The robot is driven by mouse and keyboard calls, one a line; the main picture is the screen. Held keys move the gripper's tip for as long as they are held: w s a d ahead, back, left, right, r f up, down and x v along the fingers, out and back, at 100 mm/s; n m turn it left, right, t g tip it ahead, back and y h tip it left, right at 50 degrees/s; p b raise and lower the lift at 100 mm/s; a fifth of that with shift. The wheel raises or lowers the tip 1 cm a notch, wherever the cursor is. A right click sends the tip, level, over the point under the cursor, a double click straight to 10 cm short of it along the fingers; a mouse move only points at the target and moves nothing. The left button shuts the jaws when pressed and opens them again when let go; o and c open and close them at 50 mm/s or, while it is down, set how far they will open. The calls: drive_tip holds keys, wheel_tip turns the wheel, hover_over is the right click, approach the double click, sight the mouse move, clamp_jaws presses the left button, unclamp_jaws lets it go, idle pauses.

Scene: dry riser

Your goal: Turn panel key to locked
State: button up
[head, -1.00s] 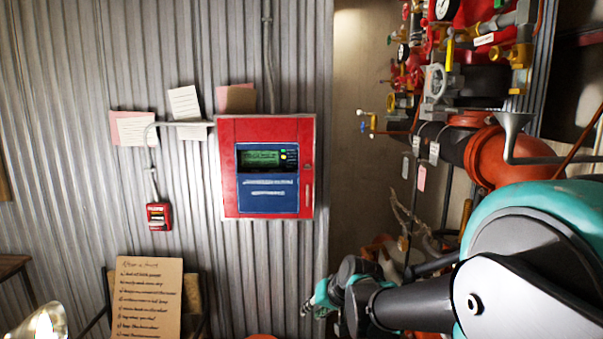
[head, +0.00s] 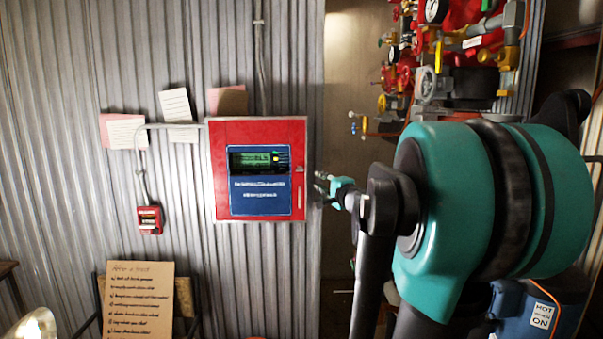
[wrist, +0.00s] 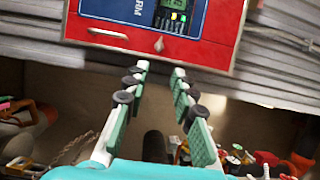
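The red alarm panel (head: 217,170) hangs on the corrugated wall, with a lit green screen and a blue face. A small key or lock (head: 299,169) sits on its right red border, above a pale strip. The lock also shows in the wrist view (wrist: 159,44), near the panel edge closest to me; its turn position is too small to read. My gripper (head: 321,183) is just right of the panel in the head view. In the wrist view my gripper (wrist: 163,72) is open and empty, its two fingers apart and pointing at the lock, with no visible contact.
Red pipes and valves (head: 470,50) stand at the right. A small red call point (head: 149,220) and pinned papers (head: 175,110) are left of the panel. A handwritten board (head: 140,300) stands below. The wall around the panel is mostly clear.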

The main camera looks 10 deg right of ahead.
sight(302, 170)
drive_tip(key=x, duration=1.5)
drive_tip(key=shift+w, duration=0.2)
drive_tip(key=shift+c, duration=0.6)
clamp_jaws()
